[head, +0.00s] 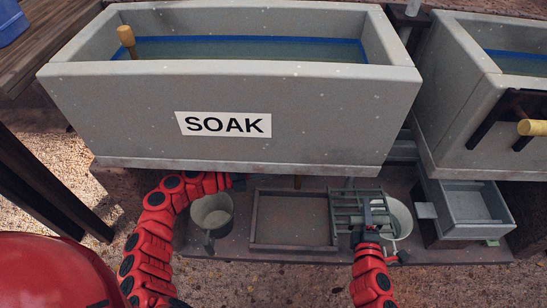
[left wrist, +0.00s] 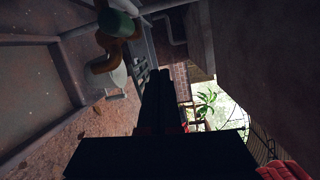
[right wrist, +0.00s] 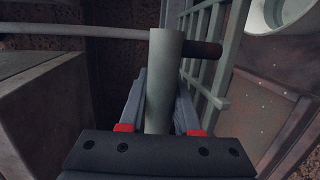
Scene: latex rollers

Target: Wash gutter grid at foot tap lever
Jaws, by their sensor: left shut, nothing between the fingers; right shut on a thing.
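The gutter grid (head: 345,207), a dark barred frame, is beneath the SOAK trough, over the right edge of a shallow framed tray (head: 290,246). My right gripper (head: 369,205) is shut on its pale round handle (right wrist: 164,75); the grid bars (right wrist: 205,55) show behind it in the right wrist view. My left gripper (head: 238,181) is under the trough's front edge, partly in shadow; its fingers (left wrist: 158,80) are shut and empty. A green cylinder on a brown fitting (left wrist: 118,27) is above left of them; I cannot tell whether it is the foot tap lever. A short brass-coloured piece (head: 298,182) shows under the trough.
The grey SOAK trough (head: 120,110) overhangs the work area. A pail (head: 212,213) stands left of the tray, another pail (head: 400,218) right of the grid. A grey box (head: 470,205) is farther right. A second trough (head: 455,90) stands at the right.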

